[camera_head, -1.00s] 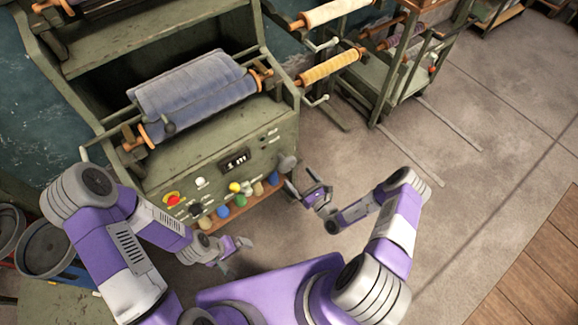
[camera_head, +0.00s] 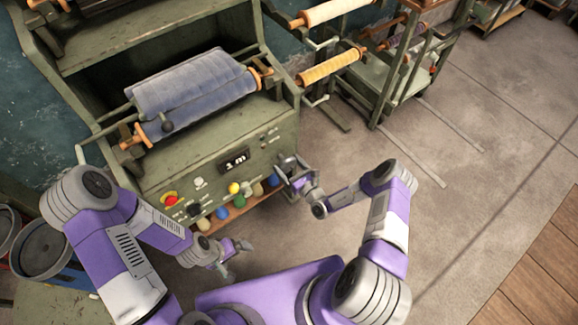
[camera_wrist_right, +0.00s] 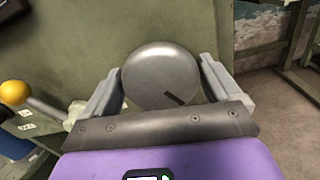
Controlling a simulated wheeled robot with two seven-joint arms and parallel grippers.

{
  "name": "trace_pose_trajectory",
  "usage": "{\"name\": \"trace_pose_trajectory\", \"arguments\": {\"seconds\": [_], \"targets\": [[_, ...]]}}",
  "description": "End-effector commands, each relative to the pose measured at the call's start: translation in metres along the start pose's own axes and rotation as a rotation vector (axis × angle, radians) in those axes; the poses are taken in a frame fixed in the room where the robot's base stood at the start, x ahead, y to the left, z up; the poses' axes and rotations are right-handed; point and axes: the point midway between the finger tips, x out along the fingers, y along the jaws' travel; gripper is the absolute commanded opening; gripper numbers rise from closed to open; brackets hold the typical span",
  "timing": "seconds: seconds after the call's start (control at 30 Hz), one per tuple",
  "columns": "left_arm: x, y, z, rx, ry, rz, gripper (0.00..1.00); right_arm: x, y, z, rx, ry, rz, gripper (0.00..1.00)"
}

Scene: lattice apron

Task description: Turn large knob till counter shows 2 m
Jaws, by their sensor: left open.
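The large knob (camera_wrist_right: 160,78) is a round grey metal disc with a dark mark near its lower right rim. It sits at the right end of the green machine's front panel. My right gripper (camera_wrist_right: 158,88) has one finger on each side of it, close to its rim; whether they press on it I cannot tell. In the head view the right gripper (camera_head: 288,174) covers most of the knob. The counter (camera_head: 234,161) is a small dark display with white characters ending in "m"; its digit is too small to read surely. My left gripper (camera_head: 236,254) is open and empty, below the panel.
The panel also has a red button (camera_head: 171,199), a yellow ball (camera_head: 234,188) and several coloured knobs along its lower edge. A roll of blue cloth (camera_head: 190,90) lies above. A rack (camera_head: 405,70) stands at the right.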

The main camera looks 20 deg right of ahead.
Motion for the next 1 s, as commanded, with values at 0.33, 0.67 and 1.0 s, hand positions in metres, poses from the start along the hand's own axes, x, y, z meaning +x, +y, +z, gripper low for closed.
{"name": "trace_pose_trajectory", "arguments": {"seconds": [0.33, 0.67, 1.0], "targets": [[-0.0001, 0.0, 0.0, 0.0, 0.0, 0.0, 1.0, -0.0006, -0.0004, -0.0005, 0.025, 0.001, -0.001, 0.6], [-0.001, 0.0003, 0.0, 0.0, 0.0, 0.0, 1.0, -0.0014, -0.0014, -0.0015, 0.212, 0.003, -0.003, 0.6], [-0.0014, 0.0005, 0.0001, 0.0, 0.0, 0.0, 1.0, -0.0015, -0.0023, -0.0023, 0.53, 0.003, -0.002, 0.6]]}}
